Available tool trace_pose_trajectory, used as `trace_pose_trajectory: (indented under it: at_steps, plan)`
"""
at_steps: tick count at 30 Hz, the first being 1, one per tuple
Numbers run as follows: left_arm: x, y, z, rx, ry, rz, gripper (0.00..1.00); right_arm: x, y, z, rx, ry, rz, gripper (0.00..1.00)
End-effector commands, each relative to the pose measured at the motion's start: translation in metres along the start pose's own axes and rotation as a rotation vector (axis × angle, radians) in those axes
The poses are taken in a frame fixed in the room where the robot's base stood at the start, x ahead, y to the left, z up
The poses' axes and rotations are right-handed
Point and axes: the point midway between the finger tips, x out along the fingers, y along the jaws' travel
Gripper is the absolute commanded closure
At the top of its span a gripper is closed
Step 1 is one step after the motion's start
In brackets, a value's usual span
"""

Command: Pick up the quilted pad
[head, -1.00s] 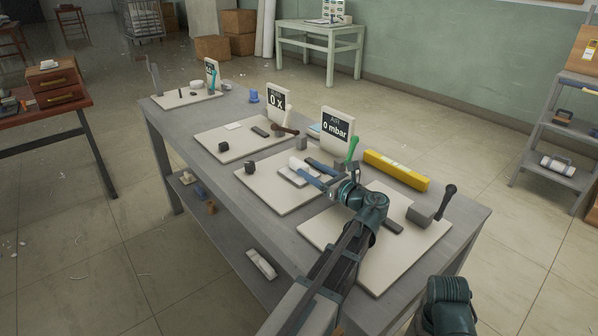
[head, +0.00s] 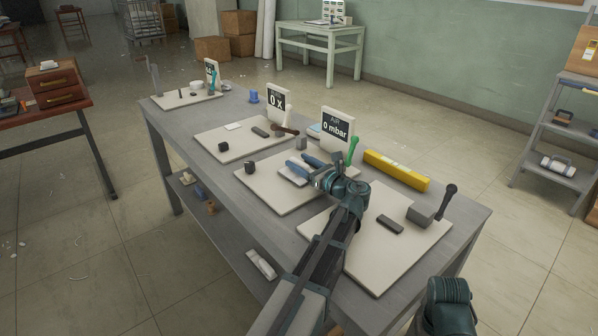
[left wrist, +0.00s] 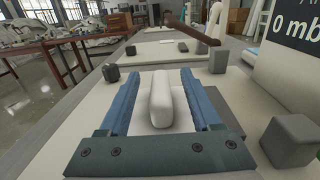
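A white, rounded, elongated pad (left wrist: 161,98), which I take to be the quilted pad, lies on a pale board in the left wrist view. My left gripper (left wrist: 160,76) is open, with one blue finger on each side of the pad and a visible gap on both sides. In the head view my left gripper (head: 299,163) is low over the middle board and mostly hides the pad. No quilting can be made out. My right gripper is not in view; only a dark teal part of my body shows at the lower right of the head view.
A grey block (left wrist: 291,141) stands to the right of the fingers. A dark cube (head: 250,168) sits on the same board. A yellow level (head: 396,170), a green-handled tool (head: 352,150) and an "0 mbar" sign (head: 337,129) stand nearby.

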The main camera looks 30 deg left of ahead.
Motion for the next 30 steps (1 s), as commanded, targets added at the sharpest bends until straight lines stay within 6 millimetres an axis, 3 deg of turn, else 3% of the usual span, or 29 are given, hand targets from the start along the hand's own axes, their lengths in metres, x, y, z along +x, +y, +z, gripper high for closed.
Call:
trace_pose_trajectory:
  at_steps: [1,11,23,30]
  plan:
    - [0.0,0.0,0.0,0.0,0.0,0.0,0.42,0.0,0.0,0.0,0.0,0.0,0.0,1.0]
    - [0.0,0.0,0.0,0.0,0.0,0.001,1.0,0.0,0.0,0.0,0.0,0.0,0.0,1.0]
    - [0.0,0.0,0.001,0.0,0.0,0.001,1.0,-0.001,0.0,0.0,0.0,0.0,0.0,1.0]
    - [0.0,0.0,0.016,0.0,0.0,0.001,1.0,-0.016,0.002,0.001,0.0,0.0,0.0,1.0]
